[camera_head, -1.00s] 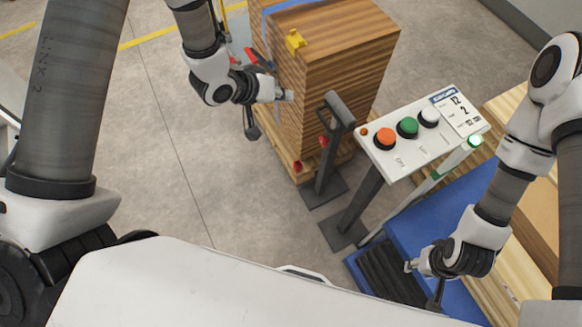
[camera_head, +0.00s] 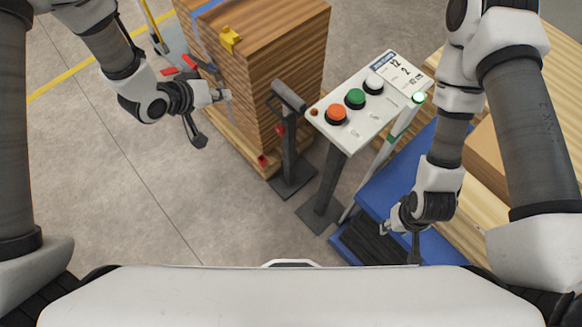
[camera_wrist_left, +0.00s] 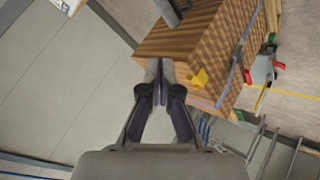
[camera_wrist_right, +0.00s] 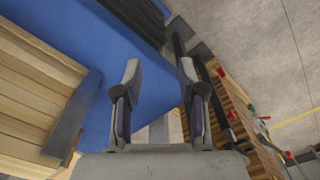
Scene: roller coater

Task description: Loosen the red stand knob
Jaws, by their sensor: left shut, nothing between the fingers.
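A small red knob (camera_head: 280,129) sits on the side of the dark grey stand (camera_head: 290,155), below its angled head. The stand is in front of the wood stack in the head view. My left gripper (camera_head: 225,95) is shut and empty, left of the stand and higher in the picture, close to the stack's side. In the left wrist view its fingers (camera_wrist_left: 158,82) are together in front of the stack, and the knob does not show. My right gripper (camera_head: 386,228) hangs above the blue platform, well away from the knob. Its fingers (camera_wrist_right: 160,90) are apart and empty.
The wood stack (camera_head: 275,70) bears a yellow clip (camera_head: 230,39) and a blue strap. Another red part (camera_head: 263,160) is low by the pallet. The button panel (camera_head: 350,110) stands right of the knob stand. The blue platform (camera_head: 400,190) lies below right; floor at left is clear.

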